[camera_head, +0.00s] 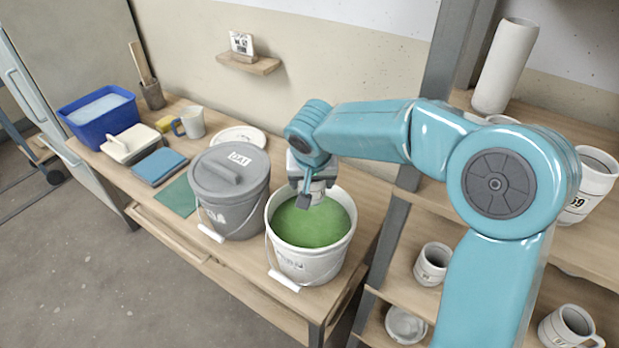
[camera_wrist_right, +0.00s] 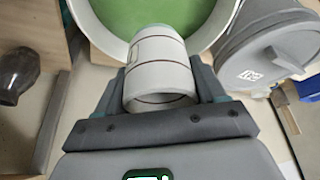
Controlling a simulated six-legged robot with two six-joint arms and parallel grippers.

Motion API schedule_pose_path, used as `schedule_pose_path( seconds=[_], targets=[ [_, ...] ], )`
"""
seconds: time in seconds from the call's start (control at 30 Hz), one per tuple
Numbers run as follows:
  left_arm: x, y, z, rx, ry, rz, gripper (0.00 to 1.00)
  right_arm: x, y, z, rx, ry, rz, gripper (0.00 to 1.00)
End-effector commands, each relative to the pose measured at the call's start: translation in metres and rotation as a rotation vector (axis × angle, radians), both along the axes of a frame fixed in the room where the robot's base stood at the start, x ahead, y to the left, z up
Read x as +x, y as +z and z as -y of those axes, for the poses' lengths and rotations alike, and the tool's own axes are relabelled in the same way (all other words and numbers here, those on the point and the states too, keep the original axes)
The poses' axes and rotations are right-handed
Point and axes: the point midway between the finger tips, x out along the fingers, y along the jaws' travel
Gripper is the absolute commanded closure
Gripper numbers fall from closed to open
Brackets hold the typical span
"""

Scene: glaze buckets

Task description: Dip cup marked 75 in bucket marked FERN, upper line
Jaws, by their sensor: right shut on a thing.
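My right gripper (camera_head: 309,192) is above the open bucket (camera_head: 312,262) of green glaze (camera_head: 310,222). It is shut on a white cup (camera_head: 325,184), which also shows in the right wrist view (camera_wrist_right: 160,72). There the cup has thin brown lines around it and its far end points at the green glaze, with a pale green edge. Whether the cup touches the glaze I cannot tell. Its number is not readable, and the label on the bucket's front is too small to read. My left gripper is not in view.
A grey lidded bucket (camera_head: 232,200) stands close to the left of the open one. A blue tub (camera_head: 100,112), a mug (camera_head: 189,122) and a white plate (camera_head: 239,137) are further left. Shelves at right hold several cups, one marked 59 (camera_head: 590,178).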

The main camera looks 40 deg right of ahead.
Motion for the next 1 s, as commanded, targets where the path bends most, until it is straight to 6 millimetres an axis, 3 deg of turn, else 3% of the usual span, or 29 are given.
schedule_pose_path(
  seconds=[0.27, 0.4, 0.47, 0.73, 1.0],
  targets=[
    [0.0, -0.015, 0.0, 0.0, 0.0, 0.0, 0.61, 0.001, -0.025, -0.002, 0.001, 0.003, 0.0, 0.67],
    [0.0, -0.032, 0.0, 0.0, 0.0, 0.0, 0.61, 0.002, -0.047, -0.002, 0.001, 0.003, 0.0, 0.67],
    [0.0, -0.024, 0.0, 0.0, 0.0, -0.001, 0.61, 0.002, -0.038, -0.002, 0.001, 0.003, 0.001, 0.67],
    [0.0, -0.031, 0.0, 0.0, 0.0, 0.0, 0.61, 0.002, -0.04, -0.003, 0.002, 0.002, 0.001, 0.67],
    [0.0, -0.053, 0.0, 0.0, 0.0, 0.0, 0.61, 0.002, -0.06, -0.003, 0.001, 0.002, 0.001, 0.67]
  ],
)
